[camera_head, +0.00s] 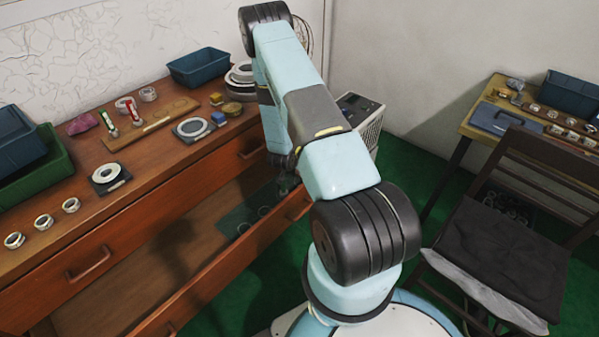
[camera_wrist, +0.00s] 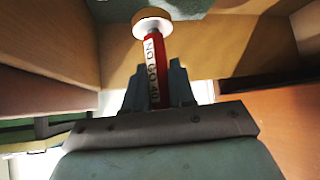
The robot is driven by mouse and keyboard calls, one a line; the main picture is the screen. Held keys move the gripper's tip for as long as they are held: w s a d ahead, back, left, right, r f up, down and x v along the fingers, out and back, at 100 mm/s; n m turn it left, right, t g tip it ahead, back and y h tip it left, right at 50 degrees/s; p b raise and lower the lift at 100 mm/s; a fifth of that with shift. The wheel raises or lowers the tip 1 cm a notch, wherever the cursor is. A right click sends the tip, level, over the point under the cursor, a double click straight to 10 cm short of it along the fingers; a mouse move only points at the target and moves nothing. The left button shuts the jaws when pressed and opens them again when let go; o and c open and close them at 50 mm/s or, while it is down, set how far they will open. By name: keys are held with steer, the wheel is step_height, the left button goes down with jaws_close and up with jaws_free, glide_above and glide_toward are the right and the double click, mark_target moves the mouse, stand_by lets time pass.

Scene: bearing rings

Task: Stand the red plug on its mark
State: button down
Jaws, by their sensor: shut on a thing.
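A red plug (camera_wrist: 157,52) with a white lettered label and a pale round end shows in the wrist view. My gripper (camera_wrist: 156,78) is shut on it, one grey finger on each side. The pale end points away from my gripper. In the head view my gripper (camera_head: 286,184) is low beside the open drawer (camera_head: 178,243); the held plug cannot be made out there. A dark green mat (camera_head: 236,222) with faint ring outlines lies in the drawer. I cannot tell which outline is the plug's mark.
On the cabinet top stand another red-and-white piece (camera_head: 131,110), a green piece (camera_head: 108,122), a wooden board (camera_head: 150,124), ring plates and several loose rings. The drawer's front (camera_head: 230,262) and walls hem in the space around my gripper. A chair (camera_head: 500,250) stands at right.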

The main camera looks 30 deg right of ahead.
steer(key=shift+d+f, duration=0.1)
steer(key=shift+f, duration=2.45)
steer(key=c, duration=0.9)
jaws_free()
steer(key=shift+c, duration=0.2)
steer(key=v, duration=1.2)
